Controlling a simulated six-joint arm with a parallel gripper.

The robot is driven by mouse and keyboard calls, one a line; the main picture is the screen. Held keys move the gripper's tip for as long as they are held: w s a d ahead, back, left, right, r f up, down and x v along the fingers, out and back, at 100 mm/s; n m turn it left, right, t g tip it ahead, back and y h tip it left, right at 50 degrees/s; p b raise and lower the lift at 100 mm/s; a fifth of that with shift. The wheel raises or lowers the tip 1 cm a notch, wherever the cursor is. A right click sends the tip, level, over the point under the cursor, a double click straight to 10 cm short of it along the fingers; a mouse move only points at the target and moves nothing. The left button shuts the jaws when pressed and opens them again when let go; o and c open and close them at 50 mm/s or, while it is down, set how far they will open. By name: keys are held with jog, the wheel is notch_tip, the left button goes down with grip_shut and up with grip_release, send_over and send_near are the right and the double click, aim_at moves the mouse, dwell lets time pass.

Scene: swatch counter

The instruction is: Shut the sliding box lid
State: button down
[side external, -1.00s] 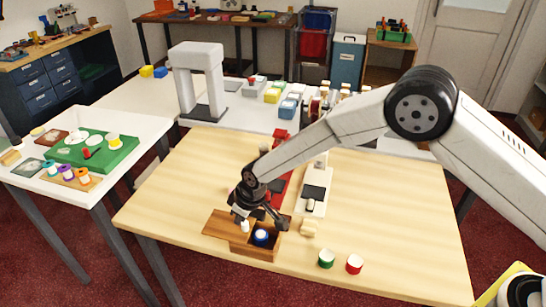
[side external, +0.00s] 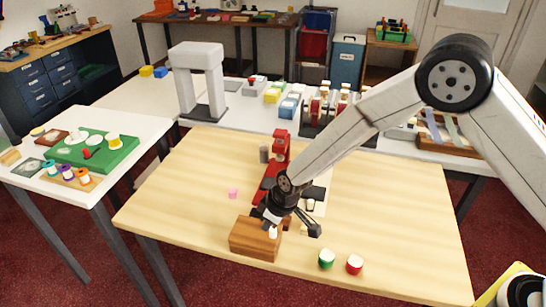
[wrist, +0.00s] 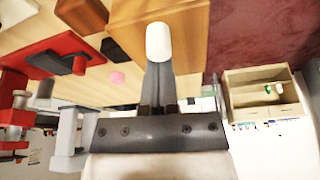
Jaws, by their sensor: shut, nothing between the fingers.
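The wooden box (side external: 252,243) sits near the front edge of the light wood table in the side external view. Its lid (side external: 250,228) lies over the box top and no longer sticks out to the left. No opening shows, but the right end is partly hidden by my gripper. My gripper (side external: 272,233) is shut and empty, pointing down at the right part of the lid. I cannot tell whether it touches. In the wrist view, the white tip of my shut gripper (wrist: 158,42) is in front of a brown wooden surface (wrist: 188,25).
A red press-like tool (side external: 279,155) stands behind my gripper. A small pink block (side external: 233,193) lies behind the box. The table's left part is clear.

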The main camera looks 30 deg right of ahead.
aim_at(249, 226)
jog(key=shift+s+f, duration=0.1)
jog(key=shift+f, duration=0.1)
jog(key=shift+w+a+r, duration=0.1)
jog(key=shift+w+a, duration=0.5)
jog(key=shift+w, duration=0.3)
jog(key=shift+w+a+r, duration=0.1)
jog(key=shift+w+a, duration=0.5)
jog(key=shift+w, duration=0.25)
jog(key=v, duration=1)
jog(key=s+d+r+m+h, duration=0.1)
jog(key=s+d+r+m, duration=0.1)
jog(key=s+d, duration=0.8)
jog(key=s+d+r+m+h, duration=0.1)
jog(key=s+d+m, duration=0.4)
jog(key=s+d, duration=0.4)
jog(key=shift+s+d+r+g, duration=0.3)
jog(key=shift+s+d+r, duration=0.1)
jog(key=shift+d, duration=1.6)
